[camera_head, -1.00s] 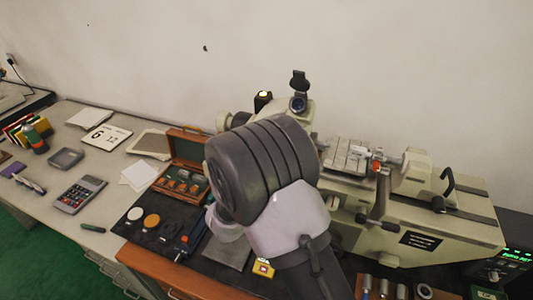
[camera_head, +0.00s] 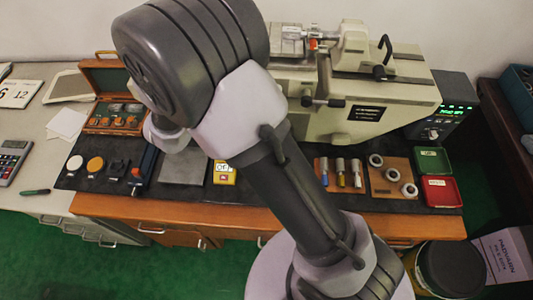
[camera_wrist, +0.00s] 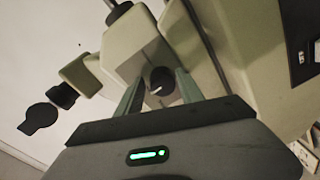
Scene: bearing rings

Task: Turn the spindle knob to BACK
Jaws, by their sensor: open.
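A round black knob (camera_wrist: 161,82) with a white pointer line sits on the cream machine's body (camera_wrist: 130,40) in the wrist view. I take it for the spindle knob; no BACK label can be read. My gripper (camera_wrist: 159,74) is open, with one finger showing on each side of the knob. Nothing is held. I cannot tell how far the fingertips are from the knob in depth. In the head view the cream measuring machine (camera_head: 390,95) stands at the back, and my arm covers its left part, the gripper and the knob.
A black display box (camera_head: 440,110) with green digits and its own knob stands right of the machine. In front are a ring board (camera_head: 385,190), green (camera_head: 433,160) and red (camera_head: 441,191) trays and a yellow gauge (camera_head: 224,173). A wooden case (camera_head: 106,77) is open at left.

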